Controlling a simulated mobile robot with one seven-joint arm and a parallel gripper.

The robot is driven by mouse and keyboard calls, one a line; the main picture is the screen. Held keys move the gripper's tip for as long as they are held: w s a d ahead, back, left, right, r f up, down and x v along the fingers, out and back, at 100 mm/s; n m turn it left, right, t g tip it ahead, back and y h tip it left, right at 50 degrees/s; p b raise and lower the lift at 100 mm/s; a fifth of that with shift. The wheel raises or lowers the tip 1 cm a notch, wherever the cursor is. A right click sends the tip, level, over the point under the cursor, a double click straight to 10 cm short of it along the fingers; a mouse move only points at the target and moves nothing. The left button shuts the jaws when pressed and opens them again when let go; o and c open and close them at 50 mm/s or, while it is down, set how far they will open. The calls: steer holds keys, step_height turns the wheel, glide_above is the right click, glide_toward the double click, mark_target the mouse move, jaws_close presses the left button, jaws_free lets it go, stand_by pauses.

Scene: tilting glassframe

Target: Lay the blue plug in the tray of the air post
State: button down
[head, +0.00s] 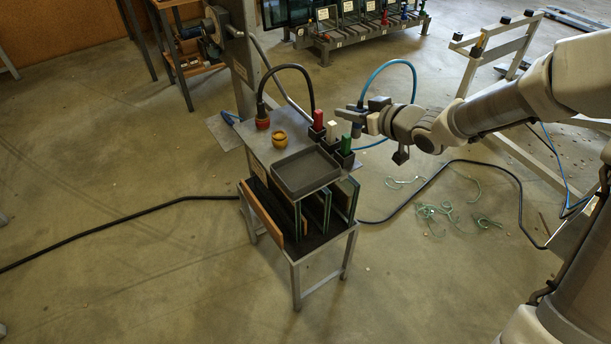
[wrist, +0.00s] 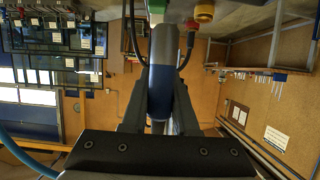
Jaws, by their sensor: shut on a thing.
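My gripper (head: 358,115) is shut on the blue plug (wrist: 161,88), which shows between the two fingers in the wrist view. In the head view the plug is mostly hidden by the fingers. A blue hose (head: 400,62) arcs up behind my gripper. The air post's grey tray (head: 277,182) is shallow and looks empty. It sits on the front of the post's top, to the lower left of my gripper. My gripper is above and beside the right edge of the post's top, apart from the tray.
Red (head: 318,120), white (head: 332,131) and green (head: 346,145) upright pieces stand along the post's right edge, close to my gripper. Glass panes lean below. Cables cross the floor.

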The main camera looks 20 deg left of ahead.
steer(key=s+a+f+b, duration=0.1)
steer(key=a+f+b, duration=0.1)
steer(key=a, duration=0.1)
steer(key=s+a+f+b, duration=0.1)
steer(key=a+f+b, duration=0.1)
steer(key=a, duration=0.2)
steer(key=s+a+f+b, duration=0.1)
steer(key=a+f+b, duration=0.1)
steer(key=a+f, duration=0.1)
steer(key=shift+s+a, duration=0.4)
steer(key=shift+a, duration=0.05)
steer(key=shift+f+b, duration=1.1)
steer(key=shift+f, duration=0.9)
steer(key=shift+f, duration=0.25)
steer(key=c, duration=0.7)
jaws_free()
steer(key=shift+s+d+r, duration=0.1)
steer(key=shift+d+r, duration=0.05)
steer(key=shift+r, duration=0.3)
steer(key=p+v, duration=0.3)
steer(key=v, duration=0.8)
steer(key=shift+s+d+p, duration=0.2)
steer(key=shift+d+p, duration=0.05)
steer(key=shift+p, duration=0.05)
